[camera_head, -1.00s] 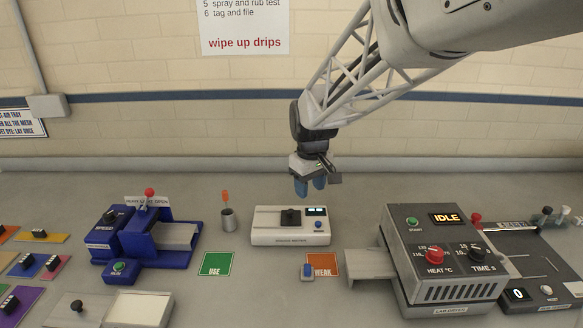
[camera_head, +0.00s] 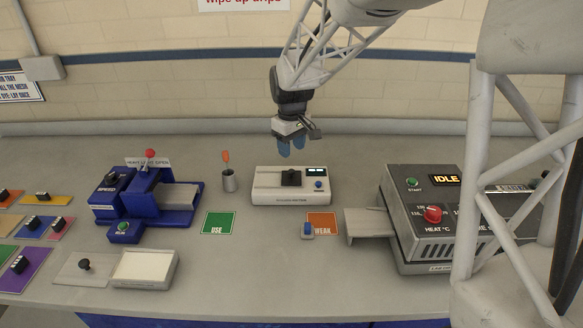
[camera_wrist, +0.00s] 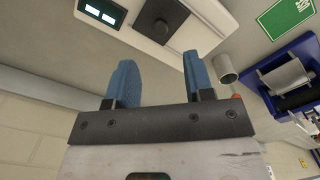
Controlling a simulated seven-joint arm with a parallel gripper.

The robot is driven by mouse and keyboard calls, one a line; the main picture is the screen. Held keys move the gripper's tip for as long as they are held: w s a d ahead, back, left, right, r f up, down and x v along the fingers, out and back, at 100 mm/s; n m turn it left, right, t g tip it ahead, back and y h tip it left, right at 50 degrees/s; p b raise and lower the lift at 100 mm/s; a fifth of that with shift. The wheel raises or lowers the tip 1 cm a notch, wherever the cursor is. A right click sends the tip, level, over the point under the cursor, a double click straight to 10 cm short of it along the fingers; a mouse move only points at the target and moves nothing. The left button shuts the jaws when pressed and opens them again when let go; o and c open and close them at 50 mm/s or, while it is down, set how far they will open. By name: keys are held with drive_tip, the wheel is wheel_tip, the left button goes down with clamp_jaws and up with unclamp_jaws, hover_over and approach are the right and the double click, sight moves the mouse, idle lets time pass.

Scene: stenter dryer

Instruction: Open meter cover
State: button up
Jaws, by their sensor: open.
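The meter (camera_head: 292,196) is a small white box at the middle of the table, with a black square cover (camera_head: 291,178) on its top, a small lit display and a blue button at its right. In the wrist view the meter (camera_wrist: 205,17) is at the top, with its dark cover and round knob (camera_wrist: 159,31) showing. My gripper (camera_head: 291,149) hangs just behind and above the meter, apart from it. Its two blue fingers (camera_wrist: 160,82) are spread, with nothing between them.
A cup with an orange-handled tool (camera_head: 229,180) stands left of the meter. A blue machine (camera_head: 155,203) is further left. A green USE card (camera_head: 218,223) and an orange WEAK card (camera_head: 322,222) lie in front. A grey dryer (camera_head: 425,225) is at the right.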

sight(291, 170)
drive_tip(key=shift+f, duration=3.8)
clamp_jaws()
